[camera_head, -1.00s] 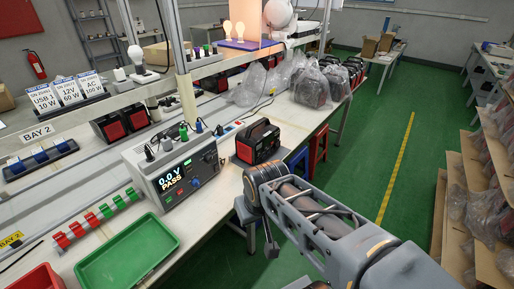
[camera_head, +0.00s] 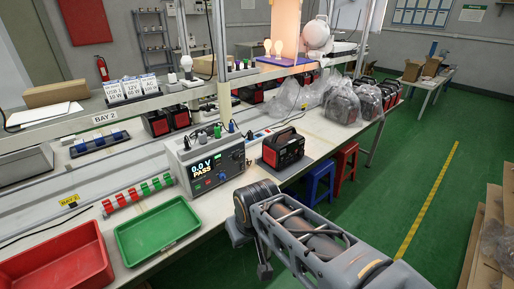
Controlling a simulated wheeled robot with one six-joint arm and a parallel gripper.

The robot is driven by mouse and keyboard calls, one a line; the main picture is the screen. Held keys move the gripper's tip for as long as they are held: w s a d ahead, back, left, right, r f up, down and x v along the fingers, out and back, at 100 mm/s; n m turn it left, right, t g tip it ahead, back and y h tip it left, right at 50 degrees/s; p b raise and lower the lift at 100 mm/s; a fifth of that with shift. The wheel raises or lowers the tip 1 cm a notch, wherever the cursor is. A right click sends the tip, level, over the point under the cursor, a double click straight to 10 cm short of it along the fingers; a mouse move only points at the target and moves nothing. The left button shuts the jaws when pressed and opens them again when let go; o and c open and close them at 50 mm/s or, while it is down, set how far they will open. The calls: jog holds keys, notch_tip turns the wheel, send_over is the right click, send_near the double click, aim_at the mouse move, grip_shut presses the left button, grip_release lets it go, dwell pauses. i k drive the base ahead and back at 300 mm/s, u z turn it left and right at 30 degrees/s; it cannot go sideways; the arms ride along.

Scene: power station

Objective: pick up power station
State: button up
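A black power station with red trim and a top handle (camera_head: 284,148) stands upright on the white workbench, right of the tester box (camera_head: 207,163) whose screen reads "0.0 V PASS". My arm reaches in from the lower right, in front of the bench edge. My gripper, at the arm's far end near the bench's front edge, is small and mostly hidden by the arm, so its fingers cannot be made out. The arm's end is nearer the camera than the power station and appears apart from it.
A green tray (camera_head: 157,231) and a red tray (camera_head: 58,268) lie on the bench at left. Bagged power stations (camera_head: 342,104) stand farther back. A blue stool (camera_head: 318,184) and a red stool (camera_head: 346,163) stand beside the bench.

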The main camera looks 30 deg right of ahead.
aim_at(282, 146)
jog(key=u, duration=0.1)
jog(key=i, duration=0.85)
jog(key=z, duration=0.6)
